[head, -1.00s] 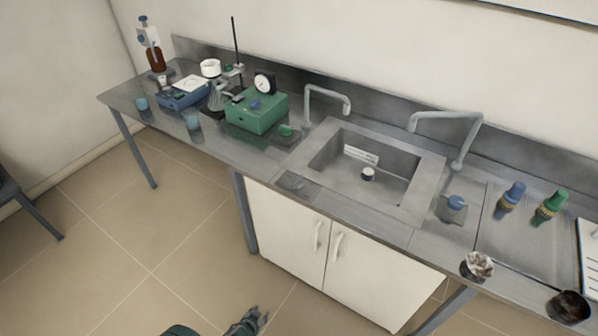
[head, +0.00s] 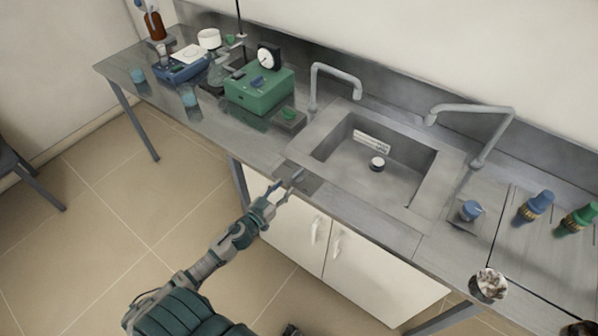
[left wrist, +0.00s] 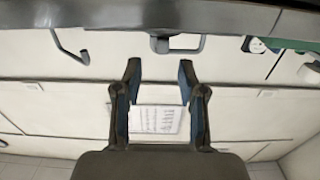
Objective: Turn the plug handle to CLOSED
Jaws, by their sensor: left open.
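A small round plug with a pale top and dark side (head: 377,163) stands in the floor of the steel sink (head: 425,180). A white label (head: 371,142) is on the sink's back wall; its print is too small to read. My left gripper (head: 285,182) is open and empty at the bench's front edge, left of the sink and apart from the plug. Its two spread fingers also show in the left wrist view (left wrist: 158,78), with nothing between them. A dark piece at the head view's bottom edge may be my right gripper; its jaws cannot be made out.
Two grey faucets (head: 337,72) (head: 478,112) rise behind the sink. A green box with a dial (head: 259,92) stands to its left. A blue knob (head: 471,210) and blue and green valves (head: 536,206) are to its right. White cabinet doors (head: 345,262) lie below.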

